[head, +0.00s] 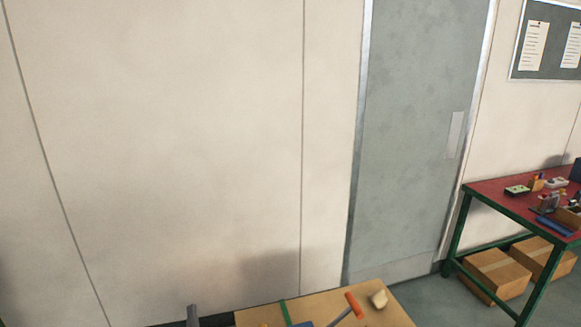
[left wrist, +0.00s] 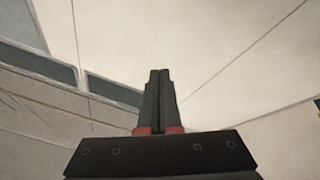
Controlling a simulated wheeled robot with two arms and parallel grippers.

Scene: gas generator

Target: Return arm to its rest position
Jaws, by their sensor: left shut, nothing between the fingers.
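My left gripper (left wrist: 160,75) shows in the left wrist view with its two dark fingers pressed together. Nothing is between them. The fingers point up toward a pale wall or ceiling surface, and no object is near their tips. In the head view no gripper can be made out clearly. A small grey piece (head: 192,316) shows at the bottom edge, and I cannot tell what it is. My right gripper is in neither view.
A wooden tabletop (head: 385,315) at the bottom of the head view holds an orange-handled tool (head: 353,306) and a pale lump (head: 379,299). A red-topped workbench (head: 490,200) stands at right, with cardboard boxes (head: 497,274) beneath. A grey door (head: 415,130) is behind.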

